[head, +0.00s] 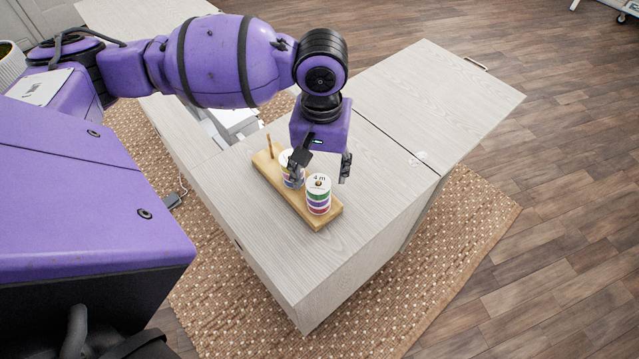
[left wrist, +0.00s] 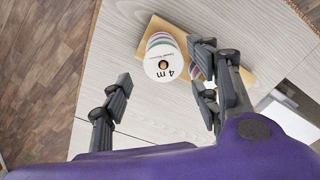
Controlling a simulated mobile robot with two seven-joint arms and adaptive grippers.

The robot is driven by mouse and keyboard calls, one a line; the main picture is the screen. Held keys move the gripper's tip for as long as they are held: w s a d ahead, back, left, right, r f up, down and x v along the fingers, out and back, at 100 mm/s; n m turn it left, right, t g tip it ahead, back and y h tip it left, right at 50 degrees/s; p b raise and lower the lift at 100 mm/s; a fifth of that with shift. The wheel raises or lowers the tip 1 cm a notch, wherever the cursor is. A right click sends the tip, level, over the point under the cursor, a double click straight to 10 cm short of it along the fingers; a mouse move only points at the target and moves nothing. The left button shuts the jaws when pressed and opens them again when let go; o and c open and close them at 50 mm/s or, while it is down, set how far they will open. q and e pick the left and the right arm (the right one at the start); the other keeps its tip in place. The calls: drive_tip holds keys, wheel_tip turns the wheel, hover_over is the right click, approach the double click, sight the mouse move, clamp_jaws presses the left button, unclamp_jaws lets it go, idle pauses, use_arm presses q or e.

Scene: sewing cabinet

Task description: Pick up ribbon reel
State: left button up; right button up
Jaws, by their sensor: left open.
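A wooden stand (head: 326,215) lies on the cabinet top with a bare peg at its far end. A ribbon reel stack (head: 319,197), white, green, purple and red, stands upright at its near end, with "4 m" on its white top. A second reel stack (head: 286,160) stands behind it, partly hidden by a finger. My left gripper (head: 321,172) is open and empty, pointing down close over the stand. In the left wrist view the "4 m" reel (left wrist: 165,62) shows beyond the gap between the fingers; the second stack is mostly behind the right finger. Contact cannot be told.
The pale wood cabinet top (head: 365,215) is clear around the stand. A side leaf (head: 430,100) with a metal handle extends at upper right. A white object (head: 232,123), partly hidden, sits behind the stand. A woven rug (head: 460,230) lies under the cabinet.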

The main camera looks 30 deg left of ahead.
sight(320, 183)
use_arm(q)
wheel_tip(320, 183, down, 3)
drive_tip(key=shift+s+f, duration=0.1)
drive_tip(key=shift+s, duration=0.05)
drive_tip(key=shift+f, duration=0.4)
drive_tip(key=c, duration=1)
drive_tip(key=shift+c, duration=0.2)
use_arm(e)
drive_tip(key=shift+w+r, duration=0.1)
drive_tip(key=shift+w, duration=0.5)
use_arm(q)
drive_tip(key=shift+r, duration=0.1)
drive_tip(key=shift+r, duration=0.1)
